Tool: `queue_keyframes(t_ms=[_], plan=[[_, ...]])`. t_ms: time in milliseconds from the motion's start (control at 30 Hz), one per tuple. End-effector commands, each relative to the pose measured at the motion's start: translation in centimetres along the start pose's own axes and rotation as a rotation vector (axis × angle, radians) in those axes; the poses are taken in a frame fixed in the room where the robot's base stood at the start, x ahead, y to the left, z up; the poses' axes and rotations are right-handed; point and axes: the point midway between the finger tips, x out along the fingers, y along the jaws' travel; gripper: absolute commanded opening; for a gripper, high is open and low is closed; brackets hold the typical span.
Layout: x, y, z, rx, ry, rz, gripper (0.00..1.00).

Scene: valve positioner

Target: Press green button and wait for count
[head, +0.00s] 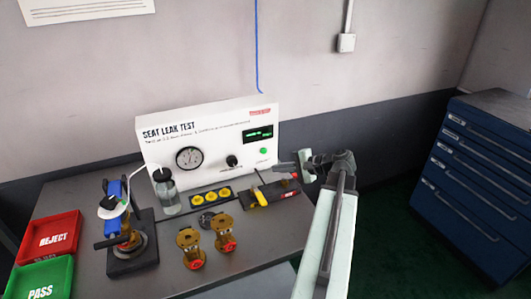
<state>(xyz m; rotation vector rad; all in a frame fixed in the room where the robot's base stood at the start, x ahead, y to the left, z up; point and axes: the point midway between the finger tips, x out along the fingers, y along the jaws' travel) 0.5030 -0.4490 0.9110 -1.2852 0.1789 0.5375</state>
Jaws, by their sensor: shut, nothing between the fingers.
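The white test panel (209,142) labelled SEAT LEAK TEST stands at the back of the grey table. The small round green button (263,151) is on the panel's right part, below a dark display with green characters (258,134). The characters are too small to read. My gripper (277,167) is shut and empty. It is pointed left, just below and right of the green button in the picture. I cannot tell how far it is from the panel, but the button itself is not covered.
A gauge (189,158) and black knob (231,161) are on the panel. A clear bottle (167,192), yellow-handled tool (260,196), brass valves (190,248), and a clamp stand (130,259) occupy the table. Red REJECT (73,223) and green PASS (63,272) trays are left. A blue cabinet (475,190) stands right.

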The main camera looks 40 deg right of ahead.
Motion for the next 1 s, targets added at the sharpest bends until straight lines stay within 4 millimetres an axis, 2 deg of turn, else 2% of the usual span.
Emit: queue_keyframes(t_ms=[500, 1000], plan=[[4.8, -3.6, -3.7, 0.000, 0.000, 0.001, 0.00], [5.3, -3.9, -4.0, 0.000, 0.002, 0.000, 0.00]])
